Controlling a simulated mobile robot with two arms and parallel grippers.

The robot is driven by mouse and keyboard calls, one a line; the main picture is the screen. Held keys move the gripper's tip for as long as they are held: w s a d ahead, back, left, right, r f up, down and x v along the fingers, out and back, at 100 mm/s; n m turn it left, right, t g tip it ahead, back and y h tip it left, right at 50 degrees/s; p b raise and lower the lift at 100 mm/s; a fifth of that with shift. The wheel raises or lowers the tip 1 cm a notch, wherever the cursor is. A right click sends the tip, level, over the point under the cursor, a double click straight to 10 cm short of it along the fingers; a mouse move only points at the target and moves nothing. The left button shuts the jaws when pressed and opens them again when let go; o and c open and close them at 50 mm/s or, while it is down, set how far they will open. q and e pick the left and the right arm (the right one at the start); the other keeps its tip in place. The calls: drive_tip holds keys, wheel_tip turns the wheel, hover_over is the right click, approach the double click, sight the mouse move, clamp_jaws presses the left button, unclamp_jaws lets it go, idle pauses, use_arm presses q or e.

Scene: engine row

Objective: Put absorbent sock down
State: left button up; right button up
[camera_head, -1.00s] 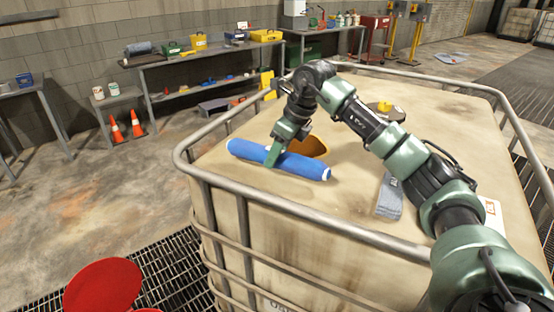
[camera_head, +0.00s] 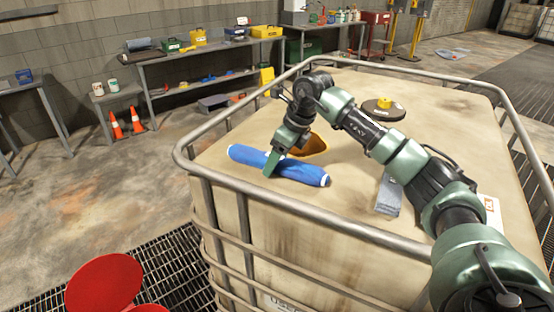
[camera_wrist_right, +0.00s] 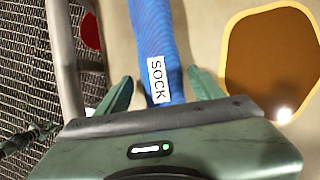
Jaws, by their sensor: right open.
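My right gripper (camera_head: 271,165) is over the middle of the sock. In the right wrist view my right gripper (camera_wrist_right: 160,88) is open, with a finger on each side of the sock and gaps between. My left gripper is not in view.
A brown-orange patch or opening (camera_head: 312,145) is just behind the sock. A round lid with a yellow cap (camera_head: 384,108) and a grey-blue cloth (camera_head: 389,194) are farther right on the tank top. A metal rail (camera_head: 300,212) runs around the edge.

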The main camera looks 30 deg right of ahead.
drive_tip(key=b+v, duration=0.2)
drive_tip(key=v, duration=1)
drive_tip(key=shift+b, duration=0.35)
